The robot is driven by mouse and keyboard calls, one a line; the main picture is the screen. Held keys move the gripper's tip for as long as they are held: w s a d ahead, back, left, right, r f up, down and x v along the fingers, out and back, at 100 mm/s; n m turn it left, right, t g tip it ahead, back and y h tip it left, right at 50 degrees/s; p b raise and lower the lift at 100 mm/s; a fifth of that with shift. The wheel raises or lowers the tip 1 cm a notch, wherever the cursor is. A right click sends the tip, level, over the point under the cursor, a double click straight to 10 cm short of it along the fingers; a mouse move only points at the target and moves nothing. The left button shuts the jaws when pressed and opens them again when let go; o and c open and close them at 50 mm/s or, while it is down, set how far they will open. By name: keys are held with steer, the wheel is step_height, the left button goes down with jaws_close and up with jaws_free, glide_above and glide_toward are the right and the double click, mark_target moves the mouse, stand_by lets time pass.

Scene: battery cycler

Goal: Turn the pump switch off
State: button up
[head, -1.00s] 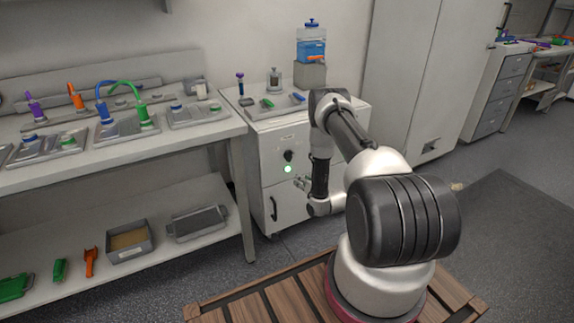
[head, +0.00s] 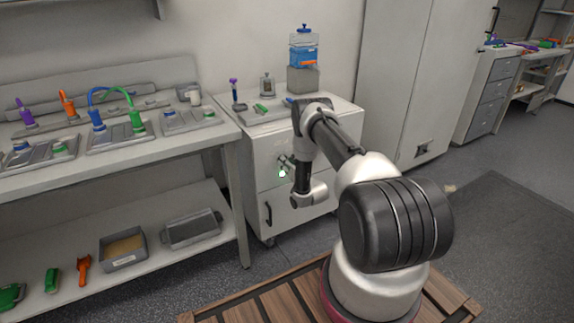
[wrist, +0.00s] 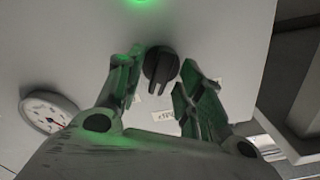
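The pump switch is a black rotary knob (wrist: 160,66) on the pale cabinet front (head: 262,150). In the wrist view it sits between the two fingertips of my gripper (wrist: 155,75), which is open around it with gaps on both sides. A lit green lamp (wrist: 142,2) is at the top edge of the wrist view, and it also shows in the head view (head: 282,174). In the head view my gripper (head: 285,165) is at the cabinet front and hides the knob. A small label (wrist: 165,115), partly covered, is beside the knob.
A round gauge (wrist: 48,112) is on the panel at the left of the wrist view. A bench (head: 130,145) with several trays and cables stands left of the cabinet. A water container (head: 304,48) stands at the back. A tall cabinet (head: 405,85) is to the right.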

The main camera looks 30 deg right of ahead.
jaws_close()
steer(key=shift+n, duration=0.3)
steer(key=n, duration=1.1)
steer(key=shift+a, duration=0.15)
steer(key=shift+n, duration=0.3)
stand_by(0.4)
jaws_free()
